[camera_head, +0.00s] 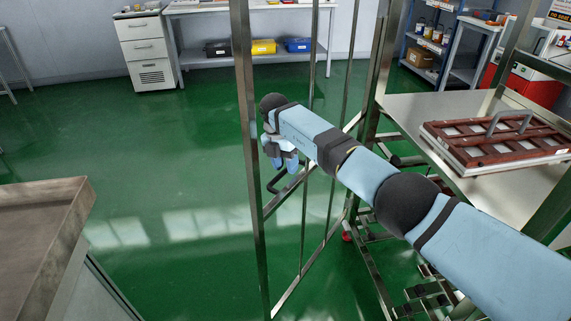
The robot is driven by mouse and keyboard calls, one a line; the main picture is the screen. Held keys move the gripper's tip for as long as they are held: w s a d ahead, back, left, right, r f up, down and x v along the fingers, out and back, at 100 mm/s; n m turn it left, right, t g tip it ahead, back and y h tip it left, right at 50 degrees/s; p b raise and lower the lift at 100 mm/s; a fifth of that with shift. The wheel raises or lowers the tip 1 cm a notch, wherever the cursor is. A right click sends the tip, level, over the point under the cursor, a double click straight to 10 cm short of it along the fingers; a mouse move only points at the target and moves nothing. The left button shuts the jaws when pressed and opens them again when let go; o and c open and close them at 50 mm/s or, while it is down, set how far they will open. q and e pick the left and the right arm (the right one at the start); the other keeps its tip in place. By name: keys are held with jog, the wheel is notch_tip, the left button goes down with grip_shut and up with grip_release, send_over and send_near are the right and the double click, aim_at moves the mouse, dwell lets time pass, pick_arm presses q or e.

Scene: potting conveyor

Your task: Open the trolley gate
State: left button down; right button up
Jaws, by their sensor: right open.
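The trolley gate (251,150) is a tall metal frame with a wide upright at its left side and thin vertical bars. It stands out at an angle from the trolley (405,108), so the green floor shows through it. My right arm comes in from the right and reaches across the gate. My right gripper (281,166) is open and points down near the wide upright, close to a dark handle (287,183). The arm partly hides the gate, and I cannot tell whether the fingers touch the handle. My left gripper is not in view.
A brown tray with a metal handle (495,140) rests on the trolley shelf at the right. A bench corner (60,205) stands at the lower left. White drawers (147,50) and a table with bins stand at the back. The floor (170,150) left of the gate is clear.

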pick_arm(q)
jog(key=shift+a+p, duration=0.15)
jog(key=shift+p, duration=0.65)
pick_arm(e)
notch_tip(320, 180, up, 13)
jog(key=w+a, duration=0.1)
jog(key=a, duration=0.1)
jog(key=shift+w+r, duration=0.2)
jog(key=shift+w, duration=0.05)
jog(key=shift+a, duration=0.1)
